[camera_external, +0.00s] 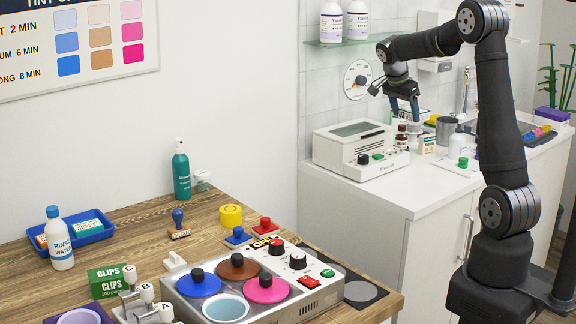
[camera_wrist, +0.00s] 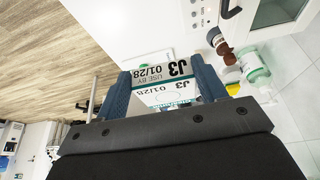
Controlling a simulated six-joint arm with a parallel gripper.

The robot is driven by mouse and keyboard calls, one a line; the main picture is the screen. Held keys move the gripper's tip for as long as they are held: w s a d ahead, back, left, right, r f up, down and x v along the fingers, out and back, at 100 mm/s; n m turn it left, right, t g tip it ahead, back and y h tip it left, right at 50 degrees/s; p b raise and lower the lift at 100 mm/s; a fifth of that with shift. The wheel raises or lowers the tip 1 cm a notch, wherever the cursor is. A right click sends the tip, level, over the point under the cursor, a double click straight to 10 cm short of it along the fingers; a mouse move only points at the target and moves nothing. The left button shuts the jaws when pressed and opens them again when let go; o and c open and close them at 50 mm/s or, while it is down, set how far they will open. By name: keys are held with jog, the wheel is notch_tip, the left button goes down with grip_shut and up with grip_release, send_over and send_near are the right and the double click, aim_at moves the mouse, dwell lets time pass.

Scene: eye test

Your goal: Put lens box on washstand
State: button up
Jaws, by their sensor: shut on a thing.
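My gripper (camera_external: 404,108) is over the white washstand counter (camera_external: 400,190), its fingers pointing down. In the wrist view, my gripper (camera_wrist: 164,90) is shut on the lens box (camera_wrist: 165,75), a white box with teal bands and black print reading "J3 01/28 USE BY". The box sits between the two blue fingers. In the outside view it is small and hard to tell from the things behind it. I cannot tell its exact height over the counter.
Near the gripper on the counter stand a white device (camera_external: 360,147), a brown bottle (camera_external: 401,138), a small printed box (camera_external: 427,144) and a grey cup (camera_external: 446,130). A shelf (camera_external: 350,42) hangs above. A wooden table (camera_external: 140,240) with pots and trays is at left. The counter's front left is clear.

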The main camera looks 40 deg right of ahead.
jog(key=s+d+m+g, duration=0.2)
jog(key=s+d+m, duration=0.2)
jog(key=s+d, duration=0.7)
send_over(414, 178)
jog(key=a, duration=0.1)
jog(key=f, duration=1.4)
jog(key=shift+w+a+f, duration=0.15)
jog(key=shift+w+f, duration=0.05)
jog(key=shift+f, duration=2.05)
jog(key=shift+f, duration=0.2)
jog(key=o, duration=1)
jog(key=shift+r, duration=0.1)
